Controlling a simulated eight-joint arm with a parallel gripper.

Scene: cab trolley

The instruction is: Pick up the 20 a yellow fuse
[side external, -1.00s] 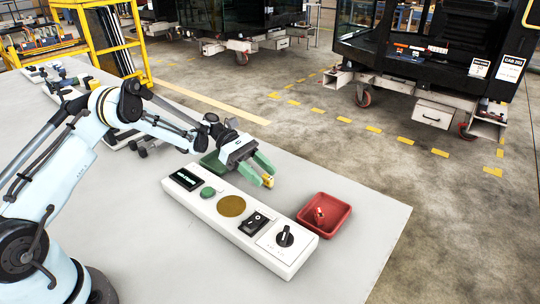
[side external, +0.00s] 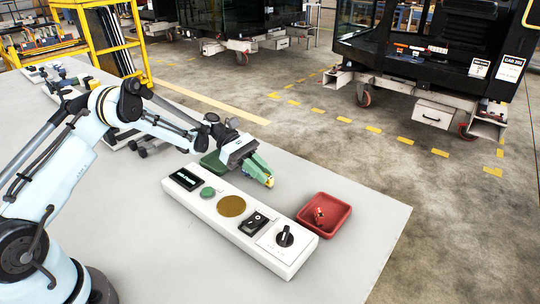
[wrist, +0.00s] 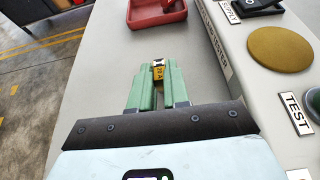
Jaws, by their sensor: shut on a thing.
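My gripper is shut on the fuse. In the side external view, the yellow fuse (side external: 270,182) shows at the tips of my gripper (side external: 266,177), beyond the far long side of the white control panel. The fingers hide part of the fuse. I cannot tell whether the fuse touches the table.
The white control panel (side external: 236,228) has buttons, a rocker switch and a knob. A red tray (side external: 345,207) with a small red item in it lies to the right. A green tray (side external: 211,163) is partly hidden behind my gripper. The grey tabletop (side external: 150,235) is clear in front.

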